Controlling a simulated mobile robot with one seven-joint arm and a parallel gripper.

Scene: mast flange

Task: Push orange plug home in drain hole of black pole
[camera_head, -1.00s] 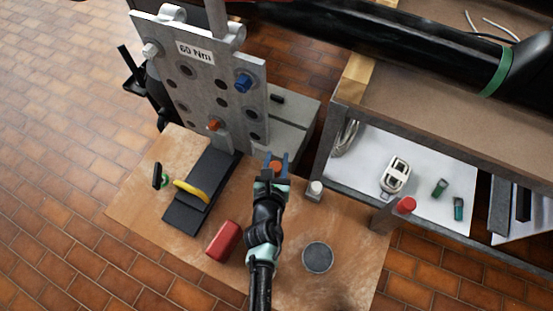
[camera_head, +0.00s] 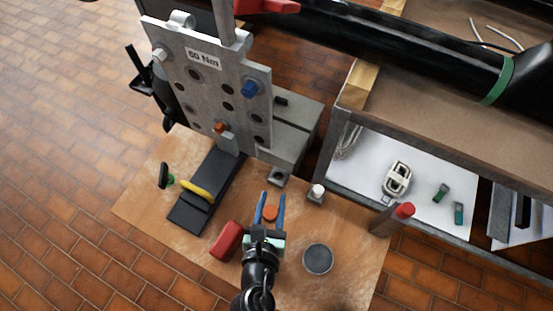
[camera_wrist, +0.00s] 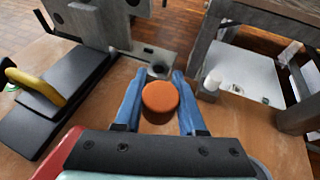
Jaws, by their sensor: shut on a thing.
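The orange plug (camera_head: 269,213) is a round disc-topped piece held between the two blue fingers of my gripper (camera_head: 270,204). In the wrist view the plug (camera_wrist: 160,96) sits between the fingertips, its flat round face toward the camera. My gripper is shut on it and stands over the brown board, apart from other things. The black pole (camera_head: 440,62) lies across the bench at the upper right, with a green band (camera_head: 497,80) round it. I cannot make out its drain hole.
A small grey block with a dark hole (camera_head: 279,176) stands ahead of my gripper. A grey plate (camera_head: 215,85) with holes and bolts rises at the left. A white-capped block (camera_head: 317,191), red block (camera_head: 227,240), grey disc (camera_head: 318,258) and red-topped post (camera_head: 404,211) stand near.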

